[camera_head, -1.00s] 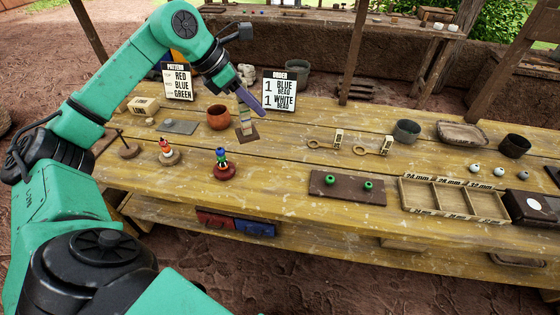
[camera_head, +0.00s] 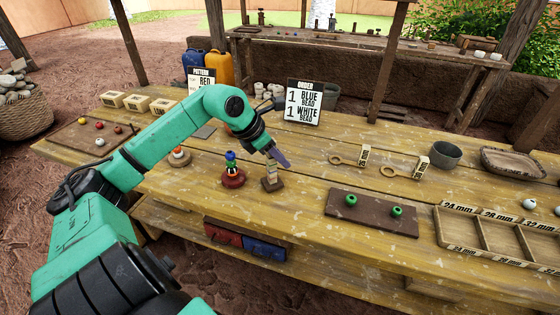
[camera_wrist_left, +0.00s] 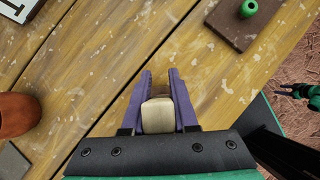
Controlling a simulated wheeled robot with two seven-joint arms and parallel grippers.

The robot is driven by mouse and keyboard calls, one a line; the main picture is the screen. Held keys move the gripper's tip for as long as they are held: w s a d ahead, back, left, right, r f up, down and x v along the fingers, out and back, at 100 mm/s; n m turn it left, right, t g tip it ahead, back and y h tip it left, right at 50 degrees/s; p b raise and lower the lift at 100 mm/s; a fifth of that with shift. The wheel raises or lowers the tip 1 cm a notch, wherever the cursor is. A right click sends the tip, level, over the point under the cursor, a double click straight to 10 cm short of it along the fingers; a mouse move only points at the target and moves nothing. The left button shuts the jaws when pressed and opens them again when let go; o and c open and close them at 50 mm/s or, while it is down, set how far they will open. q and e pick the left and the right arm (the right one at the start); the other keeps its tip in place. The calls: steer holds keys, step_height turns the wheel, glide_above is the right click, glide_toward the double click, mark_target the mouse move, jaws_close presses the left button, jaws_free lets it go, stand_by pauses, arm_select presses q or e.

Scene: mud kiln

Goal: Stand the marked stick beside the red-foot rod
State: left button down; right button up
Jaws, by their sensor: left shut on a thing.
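The marked stick (camera_head: 271,171) is a pale upright block with bands and a dark square foot (camera_head: 272,184). My left gripper (camera_head: 283,160) comes down on it from above and is shut on its upper part. In the left wrist view the purple fingers (camera_wrist_left: 160,76) flank the pale stick top (camera_wrist_left: 157,116). The red-foot rod (camera_head: 232,169) carries blue and green beads above a round red foot. It stands just left of the stick, with a small gap between the feet. I cannot tell whether the stick's foot touches the table.
A brown board (camera_head: 373,216) with two green beads lies to the right. A white order sign (camera_head: 304,101) stands behind. The tabletop in front of the stick is clear.

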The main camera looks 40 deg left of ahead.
arm_select(q)
steer(key=shift+w+f, duration=0.15)
steer(key=shift+f, duration=0.15)
steer(key=c, duration=0.7)
jaws_free()
arm_select(e)
steer(key=shift+s+d+f, duration=0.2)
steer(key=shift+s+d, duration=0.1)
steer(key=shift+s, duration=0.15)
steer(key=shift+r, duration=0.1)
